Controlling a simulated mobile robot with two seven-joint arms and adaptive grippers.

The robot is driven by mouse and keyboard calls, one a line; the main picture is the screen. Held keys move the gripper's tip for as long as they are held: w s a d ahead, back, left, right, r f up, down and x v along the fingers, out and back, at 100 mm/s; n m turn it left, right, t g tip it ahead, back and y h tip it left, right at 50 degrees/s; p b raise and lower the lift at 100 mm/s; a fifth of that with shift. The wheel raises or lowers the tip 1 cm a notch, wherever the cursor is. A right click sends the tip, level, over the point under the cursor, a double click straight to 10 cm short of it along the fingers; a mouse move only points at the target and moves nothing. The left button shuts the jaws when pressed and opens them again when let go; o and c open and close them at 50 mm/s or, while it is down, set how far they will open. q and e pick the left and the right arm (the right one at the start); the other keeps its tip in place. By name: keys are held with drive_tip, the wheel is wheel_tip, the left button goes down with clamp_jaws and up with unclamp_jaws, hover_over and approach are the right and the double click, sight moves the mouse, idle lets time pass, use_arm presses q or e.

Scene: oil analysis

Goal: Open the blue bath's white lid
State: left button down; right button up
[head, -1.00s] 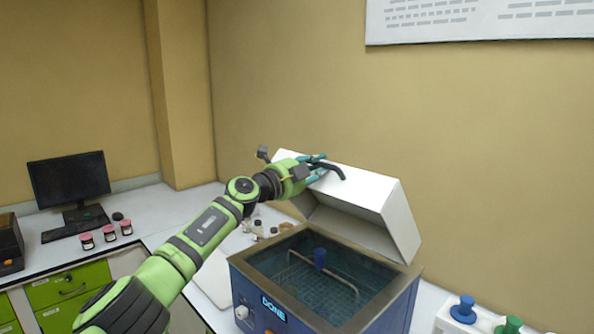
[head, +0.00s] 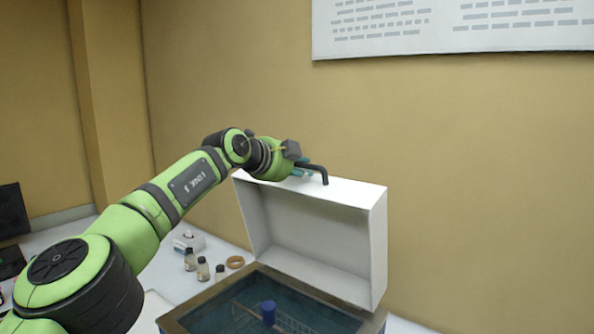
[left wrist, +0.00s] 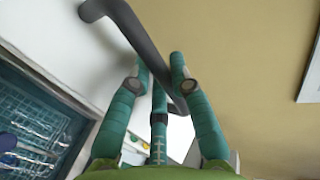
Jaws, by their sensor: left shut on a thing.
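The blue bath (head: 374,324) is at the bottom of the head view, with its basin uncovered. Its white lid (head: 376,245) stands raised, near upright, along the bath's back edge. A dark handle (head: 318,168) is on the lid's upper face. My left gripper (head: 303,169) is at that handle, and in the left wrist view its teal fingers (left wrist: 160,80) close around the dark handle bar (left wrist: 135,30). The left wrist view also shows the white lid (left wrist: 60,35) and the basin with a wire rack (left wrist: 35,110). My right gripper is not in view.
Small bottles (head: 203,268) and a tan ring (head: 235,262) stand on the white bench left of the bath. A blue knob-like piece (head: 268,312) sits over the basin. A monitor (head: 12,210) is at the far left. The wall is close behind the lid.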

use_arm(q)
drive_tip(key=shift+a+r, duration=0.1)
drive_tip(key=shift+r, duration=0.05)
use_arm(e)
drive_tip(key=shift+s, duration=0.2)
use_arm(q)
drive_tip(key=c, duration=1.1)
unclamp_jaws()
drive_tip(key=shift+s, duration=0.15)
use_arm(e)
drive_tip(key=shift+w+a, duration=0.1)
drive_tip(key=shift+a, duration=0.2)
use_arm(q)
drive_tip(key=shift+s+a+r, duration=0.25)
drive_tip(key=shift+s+a, duration=0.05)
drive_tip(key=shift+a, duration=0.05)
drive_tip(key=v, duration=1.1)
drive_tip(key=shift+s, duration=0.1)
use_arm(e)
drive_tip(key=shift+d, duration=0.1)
